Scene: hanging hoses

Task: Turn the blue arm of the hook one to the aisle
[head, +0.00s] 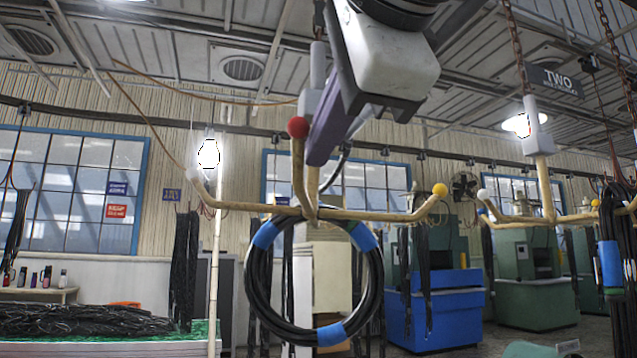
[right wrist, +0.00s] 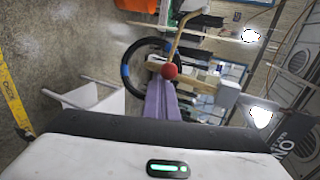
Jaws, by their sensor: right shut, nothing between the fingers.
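A pale yellow hook (head: 350,213) with several upturned arms hangs in the middle of the head view. Its tips show a red ball (head: 298,127), a yellow ball (head: 440,189) and a whitish tip (head: 195,173); I see no blue tip. A black hose coil (head: 376,290) with blue bands hangs from it. My right gripper (head: 313,162), with purple fingers, is shut and empty beside the red-tipped arm, in front of the hook's stem. In the right wrist view the red ball (right wrist: 169,72) is just beyond the fingertips (right wrist: 160,85); contact cannot be told. My left gripper is out of view.
A second hook (head: 545,190) hangs at the right near a sign reading TWO (head: 556,80). Blue and green machines (head: 440,300) stand behind.

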